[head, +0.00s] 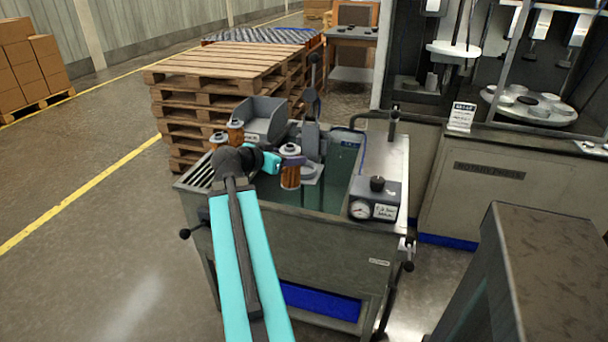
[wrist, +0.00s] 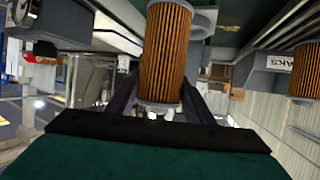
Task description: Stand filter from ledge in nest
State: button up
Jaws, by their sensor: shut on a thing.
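My gripper (head: 288,161) is shut on an orange pleated filter (head: 290,178) with pale end caps, held upright over the tank bench. In the wrist view the same filter (wrist: 165,52) stands between my two dark fingers (wrist: 160,105), gripped near one end cap. Two more filters, a nearer one (head: 218,140) and a farther one (head: 236,131), stand at the bench's left side. One filter (wrist: 306,70) also shows at the right edge of the wrist view. A grey fixture (head: 313,172) is right beside the held filter; I cannot tell whether they touch. The nest is not clearly identifiable.
The bench (head: 290,248) has a greenish basin (head: 340,160), a grey bin (head: 264,118), an upright lever press (head: 312,100) behind the filter and a gauge box (head: 375,200) at right. Pallets (head: 225,70) are stacked behind. A grey cabinet (head: 545,250) stands at front right.

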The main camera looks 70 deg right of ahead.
jog(key=w+d+f+p, duration=0.1)
jog(key=d+p, duration=0.1)
jog(key=d, duration=1.4)
jog(key=shift+w+f+p, duration=0.15)
jog(key=shift+f+p, duration=0.05)
jog(key=shift+p, duration=0.15)
jog(key=shift+f, duration=0.1)
notch_tip(320, 180, down, 3)
jog(key=shift+f+p, duration=0.15)
jog(key=shift+p, duration=0.3)
jog(key=shift+f+b, duration=0.35)
jog(key=shift+b, duration=0.15)
jog(key=o, duration=1.1)
jog(key=shift+r, duration=0.2)
